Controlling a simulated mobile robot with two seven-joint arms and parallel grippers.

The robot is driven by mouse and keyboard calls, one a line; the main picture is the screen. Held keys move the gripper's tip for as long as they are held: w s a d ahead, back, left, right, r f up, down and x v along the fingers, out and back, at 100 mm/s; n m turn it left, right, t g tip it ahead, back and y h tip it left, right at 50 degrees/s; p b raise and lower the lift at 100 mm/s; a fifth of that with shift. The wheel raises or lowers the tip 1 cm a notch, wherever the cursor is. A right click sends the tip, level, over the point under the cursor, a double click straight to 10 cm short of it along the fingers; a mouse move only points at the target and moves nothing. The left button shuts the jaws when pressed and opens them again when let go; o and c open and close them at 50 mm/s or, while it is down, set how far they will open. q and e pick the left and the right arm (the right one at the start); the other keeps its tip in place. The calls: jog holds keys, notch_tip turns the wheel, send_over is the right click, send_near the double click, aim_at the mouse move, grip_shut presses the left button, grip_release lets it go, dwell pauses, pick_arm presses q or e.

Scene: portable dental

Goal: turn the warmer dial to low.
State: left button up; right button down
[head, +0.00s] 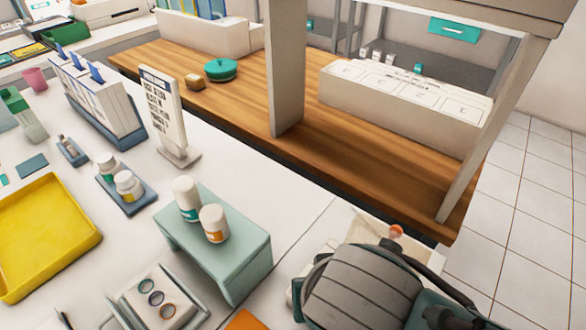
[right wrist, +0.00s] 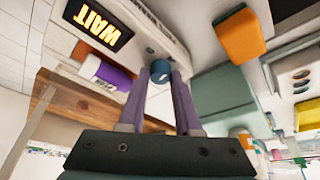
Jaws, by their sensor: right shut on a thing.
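In the right wrist view, the warmer (right wrist: 150,25) is a white device with a dark display reading "WAIT" in orange letters. Its small blue dial (right wrist: 160,70) sits between the purple fingertips of my right gripper (right wrist: 160,80), which is shut on it. The dial's mark and the setting labels cannot be read. In the head view my right arm covers the lower right, hiding the dial, the fingertips and most of the warmer. My left gripper is in neither view.
A white and purple cylinder (right wrist: 105,72) is beside the dial. A pale green stand (head: 235,255) with two capped bottles is left of my right arm. An orange block (right wrist: 238,35) lies near the warmer. A yellow tray (head: 45,235) is at far left.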

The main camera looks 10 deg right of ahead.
jog(key=shift+m+h, duration=0.4)
jog(key=shift+m, duration=0.7)
jog(key=c, duration=0.6)
grip_release()
jog(key=shift+s+a+r+p, duration=0.1)
jog(key=shift+a+r+p, duration=0.05)
jog(key=shift+r+p, duration=0.25)
jog(key=p+v, duration=0.2)
jog(key=v, duration=0.7)
jog(key=shift+p, duration=0.3)
